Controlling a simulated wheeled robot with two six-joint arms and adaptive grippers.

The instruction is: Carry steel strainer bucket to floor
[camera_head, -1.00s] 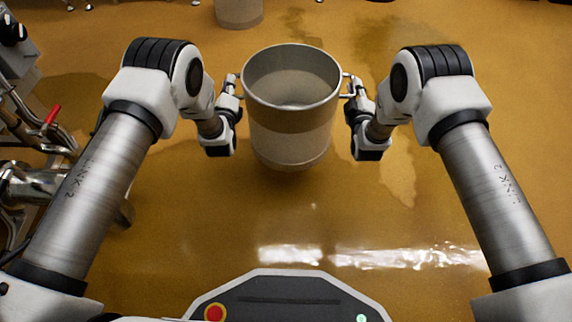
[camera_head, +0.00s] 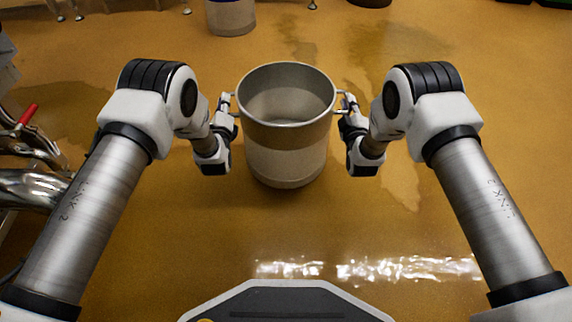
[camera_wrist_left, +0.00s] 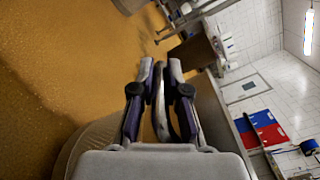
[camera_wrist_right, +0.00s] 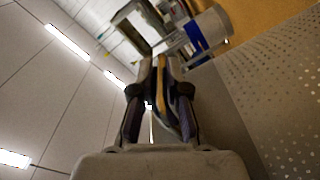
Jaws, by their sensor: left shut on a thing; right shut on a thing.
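The steel strainer bucket (camera_head: 286,155) is upright between my two arms in the head view, and its open top shows it is empty. Its perforated wall (camera_wrist_right: 285,105) fills the right side of the right wrist view. My left gripper (camera_head: 228,104) is shut on the bucket's left handle; it also shows in the left wrist view (camera_wrist_left: 161,75). My right gripper (camera_head: 345,104) is shut on the right handle; it also shows in the right wrist view (camera_wrist_right: 160,72). I cannot tell whether the bucket's bottom touches the floor.
Wet ochre floor (camera_head: 440,220) lies open around the bucket. Another bucket (camera_head: 231,16) stands farther back. Steel pipework with a red lever (camera_head: 28,114) is at the left edge, close to my left arm.

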